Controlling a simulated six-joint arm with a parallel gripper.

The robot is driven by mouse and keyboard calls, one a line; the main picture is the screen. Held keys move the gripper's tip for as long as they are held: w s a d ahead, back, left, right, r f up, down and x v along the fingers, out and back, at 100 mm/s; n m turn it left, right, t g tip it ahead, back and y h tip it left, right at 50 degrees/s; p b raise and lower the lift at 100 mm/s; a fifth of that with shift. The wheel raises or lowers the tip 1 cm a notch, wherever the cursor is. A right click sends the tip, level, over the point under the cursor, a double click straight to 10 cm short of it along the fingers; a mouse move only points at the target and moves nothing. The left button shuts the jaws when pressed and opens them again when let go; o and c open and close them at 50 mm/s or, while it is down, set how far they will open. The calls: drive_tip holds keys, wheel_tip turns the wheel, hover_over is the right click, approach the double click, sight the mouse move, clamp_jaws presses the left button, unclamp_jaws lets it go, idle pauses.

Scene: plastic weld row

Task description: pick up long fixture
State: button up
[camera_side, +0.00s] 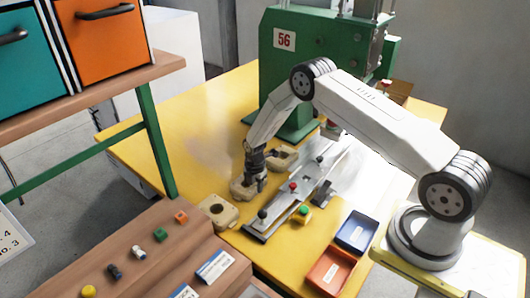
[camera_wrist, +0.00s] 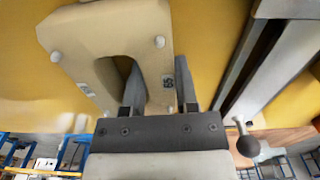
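A tan block-like fixture with a slot (camera_side: 240,189) is on the yellow table under my gripper (camera_side: 258,183). It fills the upper left of the wrist view (camera_wrist: 95,35), with pale round studs on its face. My gripper (camera_wrist: 161,90) straddles one wall of this fixture in the wrist view, one finger inside the slot and the other along the outer side. The fingers look very close to the wall, but I cannot tell whether they press on it. Other tan fixtures stand nearby, one in front (camera_side: 217,211) and one behind (camera_side: 279,158). I cannot tell which is called long.
A metal rail jig (camera_side: 282,209) with dark, red and green knobs lies just right of my gripper. Blue (camera_side: 356,232) and orange (camera_side: 330,271) bins stand at the front right. A green press (camera_side: 285,70) is behind. A wooden stepped rack (camera_side: 140,270) is at the front left.

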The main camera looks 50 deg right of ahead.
clamp_jaws()
drive_tip(key=shift+r, duration=0.2)
drive_tip(key=shift+r, duration=0.9)
drive_tip(key=s+a+r, duration=0.2)
drive_tip(key=s+r, duration=0.8)
drive_tip(key=s, duration=0.3)
drive_tip(key=shift+s+a+r, duration=0.15)
drive_tip(key=shift+s+r, duration=0.25)
